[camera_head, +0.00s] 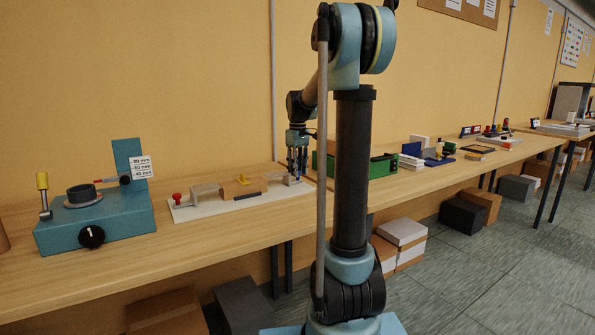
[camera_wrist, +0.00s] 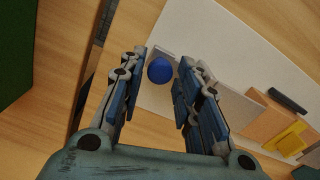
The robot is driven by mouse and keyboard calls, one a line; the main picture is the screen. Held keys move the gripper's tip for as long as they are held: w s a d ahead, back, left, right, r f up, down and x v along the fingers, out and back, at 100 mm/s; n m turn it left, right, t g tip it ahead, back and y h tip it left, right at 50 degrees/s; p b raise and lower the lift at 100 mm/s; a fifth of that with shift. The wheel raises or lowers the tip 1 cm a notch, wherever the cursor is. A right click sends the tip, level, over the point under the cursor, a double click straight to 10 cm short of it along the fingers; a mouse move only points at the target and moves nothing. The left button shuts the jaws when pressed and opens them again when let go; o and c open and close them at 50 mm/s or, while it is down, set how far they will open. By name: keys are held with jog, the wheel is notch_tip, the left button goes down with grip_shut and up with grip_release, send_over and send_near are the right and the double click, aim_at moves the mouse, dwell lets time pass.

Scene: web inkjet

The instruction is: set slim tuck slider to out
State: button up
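My gripper (camera_head: 297,172) is low over the right end of a white base board (camera_head: 240,204) on the bench. In the wrist view my gripper (camera_wrist: 164,58) is open, its blue-padded fingers apart on either side of a round blue knob (camera_wrist: 160,70). The knob sits on a small grey piece at the edge of the white board (camera_wrist: 230,45). No finger clearly touches the knob. The knob does not show clearly in the head view. An orange-brown block (camera_head: 243,188) with a yellow piece (camera_head: 242,179) is mid-board. I see no label naming the slider.
A red knob (camera_head: 176,197) is at the board's left end. A teal machine (camera_head: 97,222) with a black dial stands further left. A green box (camera_head: 383,166) is close to the right of the gripper. Bare bench lies in front of the board.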

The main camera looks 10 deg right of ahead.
jog(key=shift+r, duration=0.1)
notch_tip(320, 180, up, 12)
dwell(0.5)
